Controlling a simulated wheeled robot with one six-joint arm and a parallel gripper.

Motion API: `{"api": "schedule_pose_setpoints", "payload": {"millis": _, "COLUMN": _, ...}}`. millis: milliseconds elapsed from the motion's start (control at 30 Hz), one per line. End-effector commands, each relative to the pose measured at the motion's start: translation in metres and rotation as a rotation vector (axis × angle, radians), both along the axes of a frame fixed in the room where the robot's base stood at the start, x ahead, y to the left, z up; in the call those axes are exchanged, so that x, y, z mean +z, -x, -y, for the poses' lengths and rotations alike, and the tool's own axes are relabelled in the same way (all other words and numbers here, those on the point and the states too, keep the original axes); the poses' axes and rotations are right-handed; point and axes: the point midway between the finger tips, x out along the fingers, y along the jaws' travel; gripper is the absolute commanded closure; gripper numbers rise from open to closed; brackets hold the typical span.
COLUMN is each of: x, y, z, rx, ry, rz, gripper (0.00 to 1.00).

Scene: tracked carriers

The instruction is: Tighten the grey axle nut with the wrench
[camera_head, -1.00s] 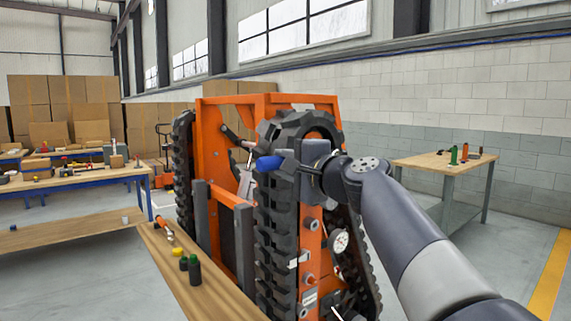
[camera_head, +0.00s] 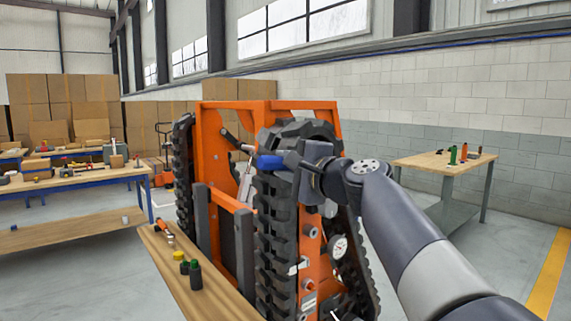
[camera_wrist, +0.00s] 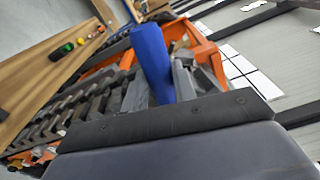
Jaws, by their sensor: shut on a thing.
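My gripper (camera_head: 292,160) is shut on a tool with a blue handle (camera_head: 268,162), which looks like the wrench. It is held at the top of the near rubber track of the orange carrier (camera_head: 240,105). In the wrist view the blue handle (camera_wrist: 152,55) sticks out past the dark jaw (camera_wrist: 165,122). The wrench's working end is hidden behind my gripper and arm. Several round grey fittings (camera_head: 313,232) sit on the carrier's orange side plate. I cannot tell which one is the grey axle nut, or whether the wrench touches it.
A white dial gauge (camera_head: 338,247) is on the side plate. A wooden bench (camera_head: 190,285) in front holds small bottles (camera_head: 194,274) and a orange-handled tool (camera_head: 168,238). A table (camera_head: 440,160) stands at right and a blue-framed bench (camera_head: 85,180) at left.

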Motion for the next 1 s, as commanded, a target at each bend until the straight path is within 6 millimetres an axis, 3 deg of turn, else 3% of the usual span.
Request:
{"api": "schedule_pose_setpoints", "payload": {"millis": 100, "x": 0.009, "y": 0.0, "z": 0.001, "rx": -0.001, "ry": -0.023, "rz": -0.015, "gripper": 1.0}}
{"api": "schedule_pose_setpoints", "payload": {"millis": 533, "x": 0.009, "y": 0.0, "z": 0.001, "rx": 0.0, "ry": -0.038, "rz": -0.025, "gripper": 1.0}}
{"api": "schedule_pose_setpoints", "payload": {"millis": 1000, "x": 0.024, "y": -0.003, "z": 0.004, "rx": 0.0, "ry": -0.113, "rz": -0.081, "gripper": 1.0}}
